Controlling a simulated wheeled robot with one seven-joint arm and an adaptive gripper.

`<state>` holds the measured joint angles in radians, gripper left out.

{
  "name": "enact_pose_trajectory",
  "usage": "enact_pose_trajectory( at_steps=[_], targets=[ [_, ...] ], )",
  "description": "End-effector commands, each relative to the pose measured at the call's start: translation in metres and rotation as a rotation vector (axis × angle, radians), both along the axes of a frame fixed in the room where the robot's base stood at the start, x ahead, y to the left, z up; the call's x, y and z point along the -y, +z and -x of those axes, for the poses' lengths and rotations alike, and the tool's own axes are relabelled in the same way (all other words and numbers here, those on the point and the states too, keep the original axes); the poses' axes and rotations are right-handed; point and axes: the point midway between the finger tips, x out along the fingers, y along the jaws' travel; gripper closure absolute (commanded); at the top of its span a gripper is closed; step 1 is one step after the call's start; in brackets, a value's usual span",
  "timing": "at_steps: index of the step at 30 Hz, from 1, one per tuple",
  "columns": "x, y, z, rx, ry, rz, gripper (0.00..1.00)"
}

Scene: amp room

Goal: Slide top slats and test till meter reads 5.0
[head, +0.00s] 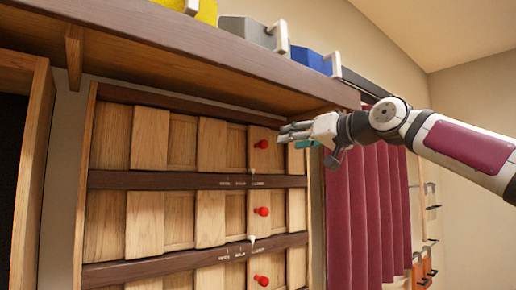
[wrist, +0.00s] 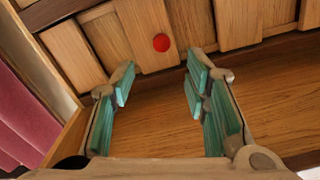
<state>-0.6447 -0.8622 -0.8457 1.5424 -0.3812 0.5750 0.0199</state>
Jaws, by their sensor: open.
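A wooden panel holds rows of pale vertical slats, the top row (head: 212,142) in the head view. Red knobs sit on slats to the right: the top knob (head: 262,144), the middle knob (head: 263,211) and the lower knob (head: 263,280). Small white pointers (head: 252,238) stand by tiny marks on the dark rails; I cannot read the marks. My gripper (head: 286,135) is near the top row, just right of the top knob. In the wrist view my gripper (wrist: 162,68) is open and empty, with a red knob (wrist: 161,42) beyond its teal fingertips. No meter reading shows.
A wooden shelf (head: 200,47) overhangs the slats, bearing yellow (head: 205,10), grey (head: 246,30) and blue (head: 311,60) objects with white handles. A dark red curtain (head: 365,200) hangs right of the panel. Orange-handled items (head: 427,262) hang farther right.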

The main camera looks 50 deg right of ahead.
Motion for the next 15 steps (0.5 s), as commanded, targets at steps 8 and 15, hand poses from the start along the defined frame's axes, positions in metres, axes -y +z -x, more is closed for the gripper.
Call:
enact_pose_trajectory(
  at_steps=[8, 15],
  targets=[
    [0.008, 0.001, -0.049, -0.004, 0.005, 0.002, 0.58],
    [0.019, 0.001, -0.092, -0.003, 0.005, 0.001, 0.58]
  ],
)
